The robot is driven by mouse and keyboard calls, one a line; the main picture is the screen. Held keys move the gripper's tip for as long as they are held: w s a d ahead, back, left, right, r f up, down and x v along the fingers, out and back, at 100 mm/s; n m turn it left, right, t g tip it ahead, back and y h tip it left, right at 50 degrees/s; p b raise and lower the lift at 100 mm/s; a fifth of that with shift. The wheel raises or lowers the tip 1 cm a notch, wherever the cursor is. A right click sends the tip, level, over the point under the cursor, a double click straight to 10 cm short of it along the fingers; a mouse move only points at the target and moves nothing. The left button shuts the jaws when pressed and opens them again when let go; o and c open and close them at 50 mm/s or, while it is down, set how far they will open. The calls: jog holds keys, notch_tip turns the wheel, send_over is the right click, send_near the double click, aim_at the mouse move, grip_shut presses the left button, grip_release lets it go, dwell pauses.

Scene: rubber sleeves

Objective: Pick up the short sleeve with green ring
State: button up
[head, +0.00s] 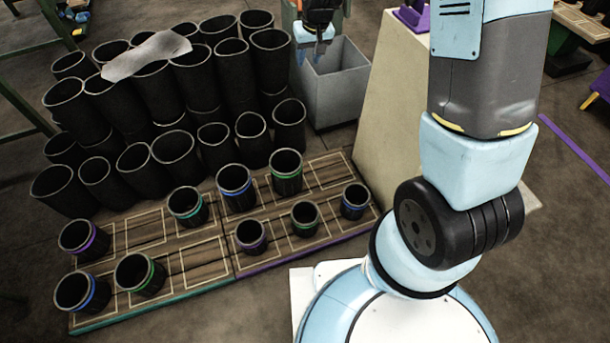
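Several black sleeves with coloured rings stand upright on a wooden board (216,247) marked with pale outlines. A small green-ringed sleeve (305,224) stands in the front row, between a small purple-ringed sleeve (251,243) and a small blue-ringed sleeve (354,207). Larger green-ringed sleeves stand at the front left (141,280) and at the back right (287,180); another with a teal-green ring (188,213) is at the back. My gripper (311,52) points down at the top, by the grey bin, away from the sleeves. Its finger gap is too small to judge.
Many taller black sleeves (170,92) crowd behind the board, with a grey sheet (146,55) on top. A grey open bin (338,92) and a beige block (395,105) stand behind and right. Outlined spaces on the board are bare.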

jog(key=w+a+f+g, duration=0.1)
jog(key=a+f, duration=0.2)
jog(key=f, duration=0.5)
jog(key=a+f, duration=0.3)
jog(key=f, duration=0.5)
jog(key=n+g+h, duration=0.1)
jog(key=n+g, duration=0.1)
send_near(293, 218)
jog(key=f, duration=0.5)
jog(key=s+f, duration=0.1)
jog(key=f, duration=0.1)
jog(key=shift+a+f, duration=0.1)
jog(key=shift+f, duration=0.25)
jog(key=shift+w+f, duration=0.15)
jog(key=shift+f, duration=1.15)
jog(key=shift+w+f, duration=0.15)
jog(key=shift+f, duration=1.15)
grip_shut()
